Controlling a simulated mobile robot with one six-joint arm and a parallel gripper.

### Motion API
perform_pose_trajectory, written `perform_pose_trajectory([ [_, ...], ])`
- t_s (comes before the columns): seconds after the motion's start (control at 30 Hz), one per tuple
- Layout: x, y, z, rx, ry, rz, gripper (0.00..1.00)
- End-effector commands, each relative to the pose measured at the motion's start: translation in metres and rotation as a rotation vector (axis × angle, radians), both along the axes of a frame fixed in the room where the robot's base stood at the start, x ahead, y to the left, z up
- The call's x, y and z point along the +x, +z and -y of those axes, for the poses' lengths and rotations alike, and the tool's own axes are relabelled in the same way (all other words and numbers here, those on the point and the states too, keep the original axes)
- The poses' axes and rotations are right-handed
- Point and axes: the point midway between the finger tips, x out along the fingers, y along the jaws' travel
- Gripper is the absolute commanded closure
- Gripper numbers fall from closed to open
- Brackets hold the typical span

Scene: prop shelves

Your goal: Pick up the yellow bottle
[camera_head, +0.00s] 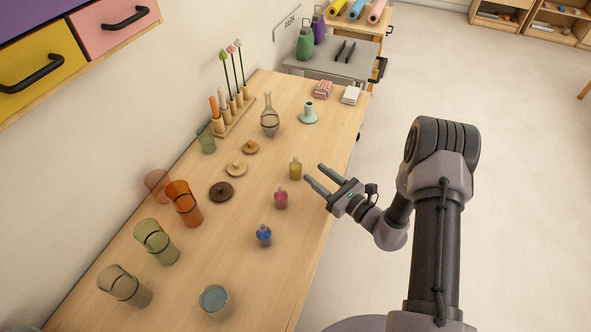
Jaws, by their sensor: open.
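The yellow bottle (295,169) is small and stands upright on the wooden table, near the table's right side. My gripper (313,174) is open, with its two fingers pointing left toward the bottle. The fingertips are just right of the bottle in the picture, and nothing is between them. I cannot tell their exact height or distance from it.
A pink bottle (281,198) and a blue bottle (264,235) stand nearer on the table (240,270). Wooden discs (237,169) lie to the left. Glass tumblers (155,241) line the left side.

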Motion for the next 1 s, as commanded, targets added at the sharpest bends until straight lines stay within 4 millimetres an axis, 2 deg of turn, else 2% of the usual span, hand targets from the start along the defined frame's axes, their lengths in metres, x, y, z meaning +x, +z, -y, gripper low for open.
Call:
perform_pose_trajectory([
  [0.1, 0.025, -0.002, -0.025, -0.002, 0.005, 0.004, 0.58],
  [0.2, 0.040, -0.002, -0.038, -0.001, 0.004, 0.002, 0.58],
  [0.37, 0.054, -0.002, -0.053, 0.000, 0.005, 0.001, 0.58],
  [0.5, 0.072, -0.004, -0.075, -0.001, 0.005, 0.002, 0.58],
  [0.63, 0.082, -0.003, -0.084, 0.000, 0.004, 0.000, 0.58],
  [0.83, 0.083, -0.002, -0.084, -0.001, 0.003, -0.001, 0.58],
  [1.0, 0.083, -0.002, -0.084, -0.001, 0.003, -0.001, 0.91],
])
